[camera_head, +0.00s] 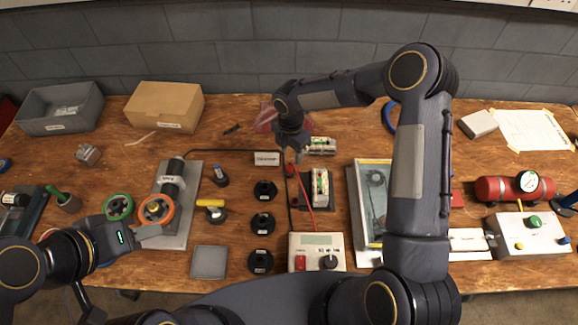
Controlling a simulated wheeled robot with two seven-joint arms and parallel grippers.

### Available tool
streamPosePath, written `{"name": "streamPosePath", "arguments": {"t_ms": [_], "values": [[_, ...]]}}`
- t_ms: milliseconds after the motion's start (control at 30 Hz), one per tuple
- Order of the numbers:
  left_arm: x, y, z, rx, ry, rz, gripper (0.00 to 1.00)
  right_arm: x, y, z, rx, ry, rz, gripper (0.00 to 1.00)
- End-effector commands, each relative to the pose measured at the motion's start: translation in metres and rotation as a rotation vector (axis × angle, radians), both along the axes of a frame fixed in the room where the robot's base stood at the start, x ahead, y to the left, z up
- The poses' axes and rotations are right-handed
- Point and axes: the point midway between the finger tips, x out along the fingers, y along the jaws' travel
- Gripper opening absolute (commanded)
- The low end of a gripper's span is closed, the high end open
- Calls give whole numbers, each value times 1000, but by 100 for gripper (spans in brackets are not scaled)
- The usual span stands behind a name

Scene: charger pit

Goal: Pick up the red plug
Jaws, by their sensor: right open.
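The red plug (291,170) lies on the bench at the upper end of a red lead, left of a dark cradle holding a battery pack (320,185). The lead runs down toward the charger box (316,238). My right gripper (294,154) points down just above the plug in the picture and is open. Its fingers are small and dark here, and I cannot tell how high it is above the plug. My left gripper (152,231) is at the left, away from the plug, near an orange ring (156,209). I cannot tell its jaw state.
A second battery pack (320,146) lies right beside the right gripper. Several black round parts (262,222) stand in a column left of the charger. A glass-topped case (362,215) stands to the right, partly behind my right arm. A cardboard box (164,106) is at the back left.

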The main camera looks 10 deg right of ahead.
Motion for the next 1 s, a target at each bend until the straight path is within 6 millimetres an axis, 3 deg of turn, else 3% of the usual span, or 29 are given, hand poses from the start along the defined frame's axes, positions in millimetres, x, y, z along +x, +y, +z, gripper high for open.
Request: {"name": "streamPosePath", "arguments": {"t_ms": [33,167,433,700,1000], "values": [[0,0,-8,0,0,0,36,-1,0,-11,0,2,-1,46],[0,0,-13,0,0,0,36,-2,1,-19,1,3,-3,46],[0,0,-35,0,0,0,36,-6,5,-59,0,3,-5,46],[0,0,-35,0,0,0,36,-5,5,-62,1,0,-5,46],[0,0,-35,0,0,0,36,-5,5,-62,0,1,-5,9]]}}
